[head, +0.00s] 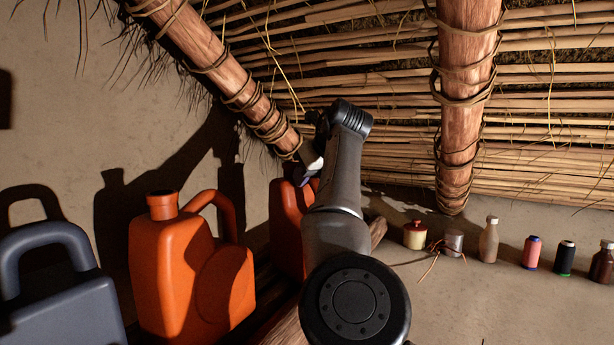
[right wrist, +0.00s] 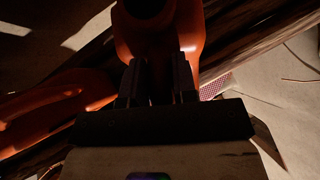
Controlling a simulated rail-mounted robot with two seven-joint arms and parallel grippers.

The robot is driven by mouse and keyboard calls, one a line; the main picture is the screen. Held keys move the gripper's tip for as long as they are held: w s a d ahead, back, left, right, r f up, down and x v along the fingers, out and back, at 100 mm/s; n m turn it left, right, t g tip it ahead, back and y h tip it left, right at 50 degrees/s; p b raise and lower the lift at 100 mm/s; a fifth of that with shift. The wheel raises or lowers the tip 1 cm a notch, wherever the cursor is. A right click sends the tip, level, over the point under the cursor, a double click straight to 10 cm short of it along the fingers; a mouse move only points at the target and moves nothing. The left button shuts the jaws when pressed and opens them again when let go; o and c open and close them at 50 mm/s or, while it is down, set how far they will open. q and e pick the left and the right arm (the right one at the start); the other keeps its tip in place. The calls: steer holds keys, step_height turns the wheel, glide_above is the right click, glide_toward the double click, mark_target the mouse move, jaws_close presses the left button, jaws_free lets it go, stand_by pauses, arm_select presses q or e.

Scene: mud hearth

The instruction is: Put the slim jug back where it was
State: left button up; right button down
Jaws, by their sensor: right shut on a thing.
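The slim jug (head: 284,228) is orange and stands upright at the far end of the log shelf in the head view, partly hidden by my right arm. My right gripper (head: 309,172) is at its top, and its fingers are largely hidden in the head view. In the right wrist view, the two dark fingers (right wrist: 158,82) are shut on the upper part of the slim jug (right wrist: 188,30). Whether the jug's base touches the logs is hidden. My left gripper is out of view.
A bigger orange jug (head: 190,275) stands close on the left, with a blue-grey can (head: 65,295) nearer. Tins, bottles and thread spools line a ledge at right, including a yellowish tin (head: 414,236). A roof pole (head: 225,75) slopes down close to my gripper.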

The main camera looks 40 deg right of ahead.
steer(key=shift+r, duration=0.1)
steer(key=c, duration=0.9)
jaws_free()
steer(key=shift+f, duration=0.2)
steer(key=shift+r, duration=0.15)
steer(key=b+v, duration=0.3)
steer(key=v, duration=0.9)
steer(key=shift+d, duration=0.1)
